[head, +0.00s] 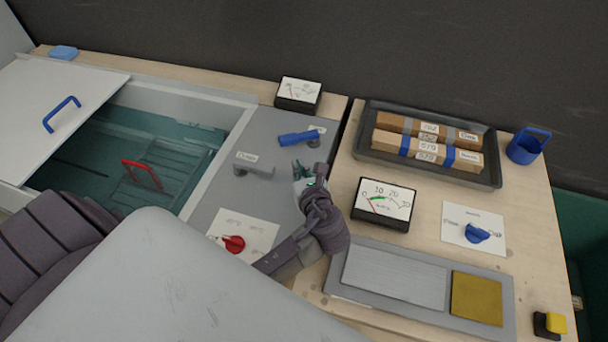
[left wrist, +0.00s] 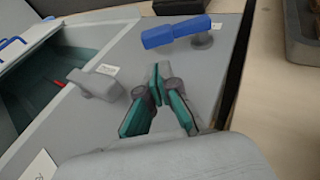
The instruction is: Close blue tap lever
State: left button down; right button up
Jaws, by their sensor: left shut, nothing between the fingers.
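The blue tap lever (head: 298,138) sits on the grey panel at the back, lying roughly left to right, with its round grey base at its right end. It also shows in the left wrist view (left wrist: 175,31), beyond my fingertips. My left gripper (head: 303,168) is shut and empty, just in front of the blue lever and apart from it. Its teal fingers (left wrist: 156,75) meet at the tips in the left wrist view. A grey tap lever (head: 254,169) with a label stands left of the gripper. My right gripper is not in view.
A red knob (head: 233,244) on a white card lies near my left forearm. A gauge (head: 299,94) stands behind the blue lever, another gauge (head: 384,204) to the right. A dark tray (head: 492,146) holds boxes at the back right. An open basin (head: 207,140) lies left.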

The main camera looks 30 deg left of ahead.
aim_at(286, 144)
pick_arm(q)
jog(key=x, duration=0.5)
jog(key=shift+w+a+r+p, duration=0.15)
jog(key=shift+r+p, duration=0.2)
jog(key=shift+x, duration=0.85)
jog(key=shift+r, duration=0.2)
jog(key=shift+a+r+p, duration=0.15)
jog(key=shift+p, duration=0.35)
jog(key=shift+w+a+r+m+t+h+p, duration=0.2)
jog(key=shift+a+m+t+h+p, duration=0.4)
jog(key=shift+p, duration=0.65)
jog(key=shift+w+a+f+p, duration=0.1)
jog(key=shift+a+f+p, duration=0.15)
jog(key=shift+a+p, duration=0.15)
jog(key=shift+w+d+f, duration=0.1)
jog(key=shift+f, duration=0.05)
